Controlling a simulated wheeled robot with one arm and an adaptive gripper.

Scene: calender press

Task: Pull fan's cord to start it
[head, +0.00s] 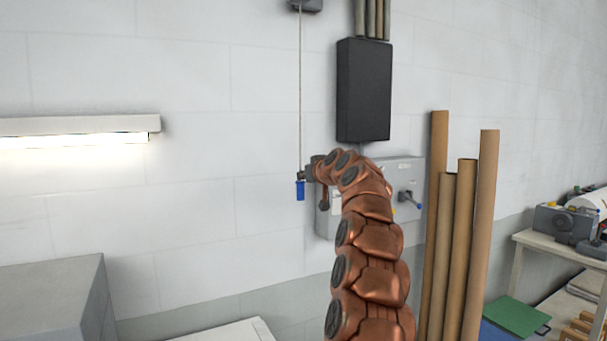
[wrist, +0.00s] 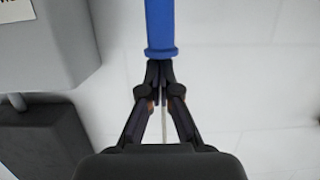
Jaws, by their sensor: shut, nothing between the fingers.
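The fan's pull cord (head: 300,90) hangs down the white wall from a small dark housing (head: 305,5) at the top edge of the head view. A blue handle (head: 300,190) is at its lower end. My gripper (head: 305,176) is beside the cord, just above the handle. In the wrist view, my fingers (wrist: 160,75) are shut, with their tips at the end of the blue handle (wrist: 161,25). A pale length of cord (wrist: 166,122) shows in the gap between the finger linkages. The fan itself is not in view.
A grey wall box (head: 410,172) with a knob is partly behind my arm, below a black box (head: 363,90). Several tall cardboard tubes (head: 463,245) stand to the right. A lit lamp (head: 75,135) is on the left wall. The wall between lamp and cord is clear.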

